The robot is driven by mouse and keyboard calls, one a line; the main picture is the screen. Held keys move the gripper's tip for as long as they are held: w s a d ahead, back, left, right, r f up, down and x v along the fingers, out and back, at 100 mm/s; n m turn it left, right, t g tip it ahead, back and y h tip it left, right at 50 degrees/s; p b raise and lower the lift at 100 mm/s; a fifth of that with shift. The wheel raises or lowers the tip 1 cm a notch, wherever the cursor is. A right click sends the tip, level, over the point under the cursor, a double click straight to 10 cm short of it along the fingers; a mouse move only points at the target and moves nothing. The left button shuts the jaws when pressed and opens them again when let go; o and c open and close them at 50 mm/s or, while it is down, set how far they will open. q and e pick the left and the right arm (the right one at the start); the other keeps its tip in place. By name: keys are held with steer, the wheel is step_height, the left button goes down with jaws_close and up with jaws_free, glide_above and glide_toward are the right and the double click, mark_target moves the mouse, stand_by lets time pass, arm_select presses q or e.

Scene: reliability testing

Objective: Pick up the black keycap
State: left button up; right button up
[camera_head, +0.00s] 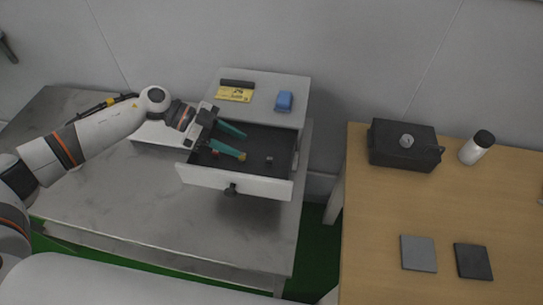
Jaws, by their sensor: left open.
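A small dark piece (269,160), which looks like the black keycap, lies in the right part of an open drawer (235,181). It is too small to make out in detail. My left gripper (244,145) reaches into the drawer area from the left with its two teal fingers spread. The fingers are open and empty, pointing right, with the dark piece just beyond their tips and apart from them. A small yellowish piece (242,156) shows at the tip of the lower finger. My right gripper is not in view.
The drawer belongs to a grey cabinet (262,90) with a blue item (284,101), a yellow card (235,95) and a black bar on top. On the wooden table (380,210) at the right are a black box (385,150), a white bottle (472,151) and two flat squares.

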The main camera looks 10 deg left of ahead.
mark_target(269, 159)
arm_select(q)
steer(key=x, duration=0.3)
steer(key=p+x, duration=0.1)
steer(key=shift+s+d+r, duration=0.15)
steer(key=shift+s+d, duration=0.2)
steer(key=shift+w+d+f, duration=0.15)
steer(key=shift+d+f, duration=0.25)
steer(key=shift+d, duration=0.05)
steer(key=shift+p+x, duration=0.5)
steer(key=shift+x, duration=1.7)
steer(key=shift+w+d+f, duration=0.15)
steer(key=shift+w+f, duration=0.05)
steer(key=shift+f, duration=0.05)
steer(key=shift+c, duration=0.3)
jaws_close()
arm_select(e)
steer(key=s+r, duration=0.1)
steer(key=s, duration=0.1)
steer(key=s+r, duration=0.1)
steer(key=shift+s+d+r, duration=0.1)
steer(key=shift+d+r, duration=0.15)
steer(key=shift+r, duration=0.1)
